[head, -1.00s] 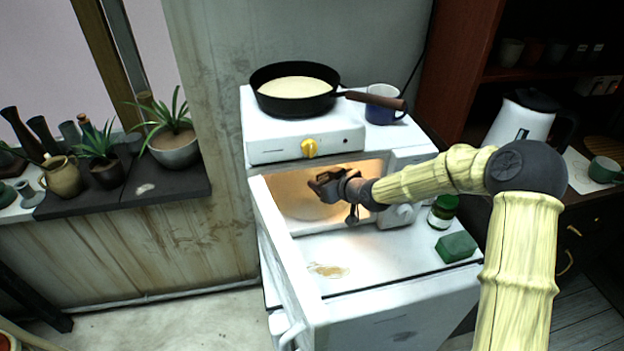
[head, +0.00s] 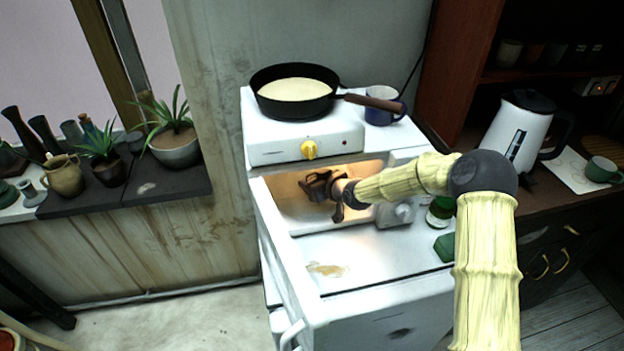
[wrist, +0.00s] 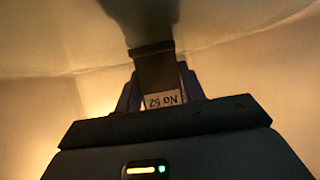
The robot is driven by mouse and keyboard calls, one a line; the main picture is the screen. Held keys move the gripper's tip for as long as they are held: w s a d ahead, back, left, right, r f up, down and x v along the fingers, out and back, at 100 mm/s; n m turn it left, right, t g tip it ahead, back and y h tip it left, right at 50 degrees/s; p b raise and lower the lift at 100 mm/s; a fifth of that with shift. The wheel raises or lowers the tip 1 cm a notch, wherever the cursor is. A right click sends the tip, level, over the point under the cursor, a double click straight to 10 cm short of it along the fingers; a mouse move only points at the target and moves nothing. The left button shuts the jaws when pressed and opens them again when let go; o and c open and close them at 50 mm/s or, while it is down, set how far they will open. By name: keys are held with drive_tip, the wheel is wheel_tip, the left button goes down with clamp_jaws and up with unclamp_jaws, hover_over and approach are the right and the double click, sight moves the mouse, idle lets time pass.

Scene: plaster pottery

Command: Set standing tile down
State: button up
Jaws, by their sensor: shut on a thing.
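My gripper (head: 322,186) reaches into the lit white microwave (head: 290,215), whose door stands open. In the wrist view my gripper (wrist: 158,88) is shut on a dark, narrow tile (wrist: 157,70). The tile bears a pale label reading "No 52", upside down in the picture. A dark shadow or reflection lies beyond the tile's far end, on the pale inner surface. Whether the tile touches that surface I cannot tell. In the head view the tile cannot be told apart from the dark gripper.
The open microwave door (head: 287,255) stands at the left of the opening. A hotplate (head: 275,150) with a black pan (head: 262,105) sits above, beside a blue mug (head: 378,116). A green-lidded jar (head: 440,210) and green block (head: 445,247) stand close to my arm.

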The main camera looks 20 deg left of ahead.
drive_tip(key=o, duration=0.5)
drive_tip(key=shift+f, duration=0.15)
drive_tip(key=o, duration=0.5)
drive_tip(key=shift+c, duration=0.2)
drive_tip(key=shift+r, duration=0.3)
drive_tip(key=b+v, duration=0.1)
drive_tip(key=v, duration=1.1)
drive_tip(key=shift+s+f+b, duration=0.1)
drive_tip(key=shift+b, duration=0.3)
drive_tip(key=shift+d, duration=0.1)
